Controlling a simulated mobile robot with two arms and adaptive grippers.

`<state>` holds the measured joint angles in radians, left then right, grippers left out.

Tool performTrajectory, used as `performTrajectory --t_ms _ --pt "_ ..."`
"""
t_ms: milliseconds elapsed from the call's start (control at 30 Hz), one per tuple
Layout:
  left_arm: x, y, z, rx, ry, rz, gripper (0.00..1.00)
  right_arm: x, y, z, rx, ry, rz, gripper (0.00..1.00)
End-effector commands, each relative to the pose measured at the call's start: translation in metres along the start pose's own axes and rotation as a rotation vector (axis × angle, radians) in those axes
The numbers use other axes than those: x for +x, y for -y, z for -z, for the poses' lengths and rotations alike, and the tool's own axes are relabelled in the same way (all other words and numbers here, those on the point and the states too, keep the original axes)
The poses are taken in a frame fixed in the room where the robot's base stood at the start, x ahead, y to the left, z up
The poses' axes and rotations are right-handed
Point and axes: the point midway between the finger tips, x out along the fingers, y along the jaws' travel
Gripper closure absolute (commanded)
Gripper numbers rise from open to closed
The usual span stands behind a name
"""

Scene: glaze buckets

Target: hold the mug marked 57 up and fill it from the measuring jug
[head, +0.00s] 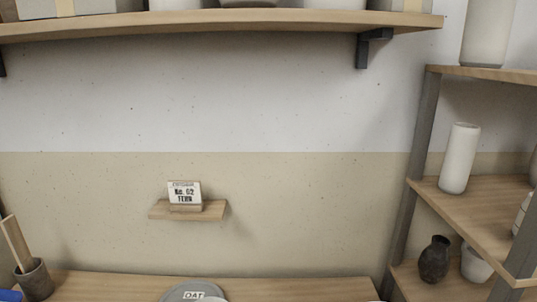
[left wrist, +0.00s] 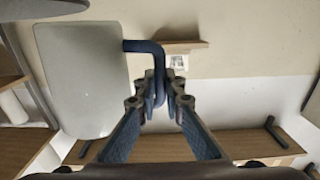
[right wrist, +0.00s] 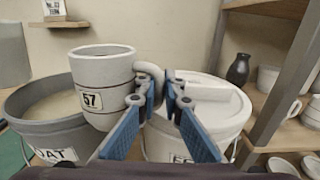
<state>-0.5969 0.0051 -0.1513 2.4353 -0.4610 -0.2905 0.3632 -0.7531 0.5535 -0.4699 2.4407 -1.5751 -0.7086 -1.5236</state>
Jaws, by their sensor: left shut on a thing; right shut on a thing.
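The white mug marked 57 (right wrist: 103,72) is in the right wrist view, roughly upright, in front of two buckets. My right gripper (right wrist: 161,92) is shut on its handle (right wrist: 150,72). I cannot tell what is inside the mug. The measuring jug (left wrist: 82,80) is in the left wrist view, which shows the scene upside down. It has a pale grey body and a dark blue handle (left wrist: 148,48). My left gripper (left wrist: 160,98) is shut on that handle. The jug's contents are hidden. Neither gripper shows in the head view.
A grey open bucket marked OAT (right wrist: 28,112) holds pale glaze. A white bucket (right wrist: 225,125) with a lid stands right of it. A small wall shelf (head: 190,211) carries a card reading No. 02 FERN (head: 185,193). A rack (head: 470,205) with pots stands at the right.

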Motion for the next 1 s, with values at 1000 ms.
performTrajectory --t_ms 1000 --pt "0.0 0.0 0.061 -0.002 -0.009 -0.001 1.0 0.029 -0.028 -0.037 -0.003 0.004 -0.106 1.0"
